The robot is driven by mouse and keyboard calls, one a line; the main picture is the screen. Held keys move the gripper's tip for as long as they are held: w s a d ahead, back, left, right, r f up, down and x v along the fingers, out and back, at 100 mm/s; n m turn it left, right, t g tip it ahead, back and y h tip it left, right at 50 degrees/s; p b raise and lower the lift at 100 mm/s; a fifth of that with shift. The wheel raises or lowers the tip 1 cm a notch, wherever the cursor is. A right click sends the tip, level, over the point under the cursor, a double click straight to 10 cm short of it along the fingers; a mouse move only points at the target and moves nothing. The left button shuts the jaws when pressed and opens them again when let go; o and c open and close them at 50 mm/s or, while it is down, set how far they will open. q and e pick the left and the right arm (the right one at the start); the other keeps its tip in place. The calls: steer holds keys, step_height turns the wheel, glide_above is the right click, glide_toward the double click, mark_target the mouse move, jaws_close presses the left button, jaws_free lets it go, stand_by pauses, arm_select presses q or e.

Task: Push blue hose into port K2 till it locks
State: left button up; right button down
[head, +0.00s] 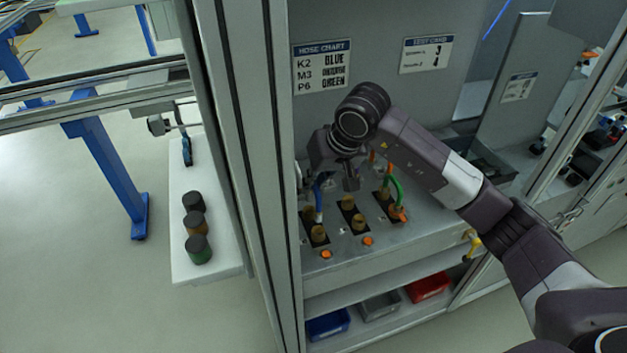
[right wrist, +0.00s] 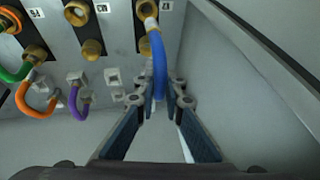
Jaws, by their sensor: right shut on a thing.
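The blue hose (right wrist: 158,62) is between the fingertips of my right gripper (right wrist: 160,98), which is shut on it. In the right wrist view its pale-collared end is at the upper brass fitting (right wrist: 146,9) of the rightmost column, beside a partly cut-off label. I cannot tell whether it is in the fitting or how deep. The hose passes in front of the lower brass fitting (right wrist: 149,46). In the head view, my right gripper (head: 322,180) is at the left end of the port panel, with the blue hose (head: 319,203) below it. My left gripper is not in view.
A green hose (head: 397,188) loops at the right port column. Orange (right wrist: 36,108) and purple (right wrist: 77,102) hoses are nearby. The hose chart (head: 322,66) pairs K2 with blue. A frame post (head: 245,150) stands close left; bins (head: 380,306) lie below.

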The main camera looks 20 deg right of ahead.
steer(key=shift+f+b, duration=0.3)
steer(key=shift+f, duration=1.25)
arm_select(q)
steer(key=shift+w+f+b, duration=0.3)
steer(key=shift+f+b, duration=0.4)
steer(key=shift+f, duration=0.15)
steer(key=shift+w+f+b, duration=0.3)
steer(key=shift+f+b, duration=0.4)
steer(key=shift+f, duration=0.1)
arm_select(e)
steer(key=shift+f, duration=1.1)
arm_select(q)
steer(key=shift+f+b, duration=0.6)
arm_select(e)
steer(key=shift+s+f, duration=0.1)
steer(key=shift+f, duration=0.45)
steer(key=c, duration=1.9)
jaws_free()
steer(key=shift+c, duration=0.2)
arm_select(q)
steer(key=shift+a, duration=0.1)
arm_select(e)
steer(key=shift+r, duration=0.1)
